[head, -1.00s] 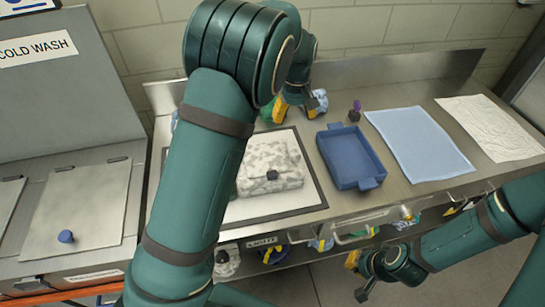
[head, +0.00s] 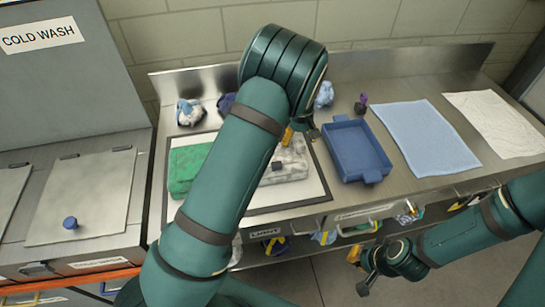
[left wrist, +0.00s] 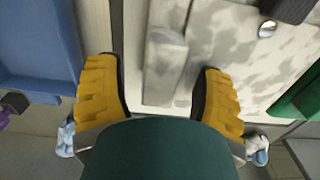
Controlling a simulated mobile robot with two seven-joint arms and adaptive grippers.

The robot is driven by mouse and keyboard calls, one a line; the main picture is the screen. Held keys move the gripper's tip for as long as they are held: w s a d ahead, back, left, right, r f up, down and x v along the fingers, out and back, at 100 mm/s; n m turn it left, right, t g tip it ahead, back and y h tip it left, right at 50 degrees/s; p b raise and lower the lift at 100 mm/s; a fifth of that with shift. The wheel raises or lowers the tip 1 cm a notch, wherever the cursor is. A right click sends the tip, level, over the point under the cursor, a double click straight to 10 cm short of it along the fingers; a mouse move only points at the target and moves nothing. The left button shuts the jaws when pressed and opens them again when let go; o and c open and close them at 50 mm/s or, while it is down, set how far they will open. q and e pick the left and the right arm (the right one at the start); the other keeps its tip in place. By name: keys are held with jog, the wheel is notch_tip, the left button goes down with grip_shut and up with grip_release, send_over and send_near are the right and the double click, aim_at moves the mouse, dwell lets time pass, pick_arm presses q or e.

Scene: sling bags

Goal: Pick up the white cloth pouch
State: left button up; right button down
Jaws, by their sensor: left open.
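The white cloth pouch (head: 293,167), mottled with grey and with a dark clasp, lies on the white mat (head: 290,196). My left forearm hides its left part in the head view. In the left wrist view the pouch (left wrist: 232,45) fills the upper right. My left gripper (left wrist: 160,95) is open, its yellow fingers apart, with a pale strip of the pouch showing between them. I cannot tell whether they touch it. In the head view a yellow fingertip of that gripper shows at the pouch's far edge. My right gripper (head: 360,270) hangs in front of the counter, away from the pouch.
A green pouch (head: 188,165) lies left on the mat. A blue tray (head: 352,172) stands right of it, then a light blue cloth (head: 425,140) and a white cloth (head: 500,125). Crumpled cloths (head: 190,112) lie behind. Bins with cloths sit under the front edge.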

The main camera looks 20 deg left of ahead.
pick_arm(q)
jog(key=shift+f, duration=0.25)
jog(key=shift+s, duration=0.1)
grip_shut()
jog(key=shift+r, duration=0.1)
